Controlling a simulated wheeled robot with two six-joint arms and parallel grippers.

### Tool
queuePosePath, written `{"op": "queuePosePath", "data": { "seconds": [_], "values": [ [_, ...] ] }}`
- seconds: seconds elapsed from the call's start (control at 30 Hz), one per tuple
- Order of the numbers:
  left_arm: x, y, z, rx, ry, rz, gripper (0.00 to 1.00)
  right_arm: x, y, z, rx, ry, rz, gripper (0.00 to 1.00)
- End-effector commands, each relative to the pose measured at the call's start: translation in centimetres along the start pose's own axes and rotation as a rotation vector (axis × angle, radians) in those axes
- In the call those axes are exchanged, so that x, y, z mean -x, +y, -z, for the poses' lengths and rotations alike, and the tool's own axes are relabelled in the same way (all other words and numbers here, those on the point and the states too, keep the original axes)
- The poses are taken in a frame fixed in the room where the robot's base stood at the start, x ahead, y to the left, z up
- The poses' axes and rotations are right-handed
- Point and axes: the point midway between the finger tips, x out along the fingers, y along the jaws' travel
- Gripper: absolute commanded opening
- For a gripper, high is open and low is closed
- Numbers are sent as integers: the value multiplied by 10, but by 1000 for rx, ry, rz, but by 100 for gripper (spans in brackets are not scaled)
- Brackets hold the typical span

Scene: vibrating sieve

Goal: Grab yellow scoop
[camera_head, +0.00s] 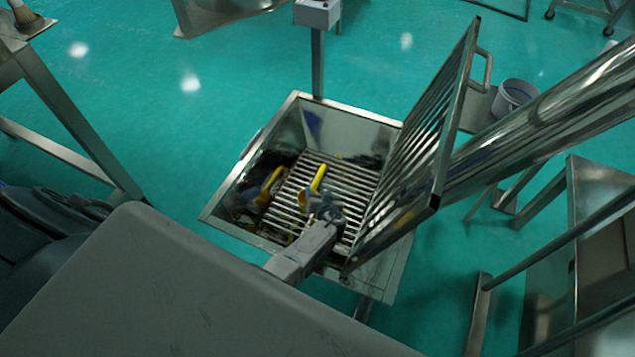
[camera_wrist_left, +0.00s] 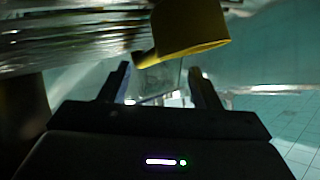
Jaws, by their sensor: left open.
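The yellow scoop (camera_head: 317,180) stands tilted inside the metal sieve box (camera_head: 353,127), over the slatted grate. A second yellow shape (camera_head: 271,179) near the box's left wall looks like its reflection, but I cannot be sure. My left gripper (camera_head: 325,206) is in the box, just below the scoop in the head view. In the left wrist view the yellow scoop (camera_wrist_left: 190,30) hangs across the top, just beyond the fingertips. My left gripper (camera_wrist_left: 160,78) is open there, with no scoop part clearly between its fingers. My right gripper is not in view.
A hinged slatted lid (camera_head: 424,135) stands raised on the box's right side. A thick metal tube (camera_head: 540,115) runs behind it. A grey control box on a post (camera_head: 317,13) stands at the back. A grey bucket (camera_head: 515,96) stands at the right.

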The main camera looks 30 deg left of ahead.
Motion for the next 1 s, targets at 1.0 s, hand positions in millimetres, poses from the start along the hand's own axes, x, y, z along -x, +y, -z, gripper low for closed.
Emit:
{"op": "queuePosePath", "data": {
  "seconds": [1.0],
  "values": [
    [-52, 0, 0, -1, -1, -1, 18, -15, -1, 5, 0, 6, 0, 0]
  ]
}}
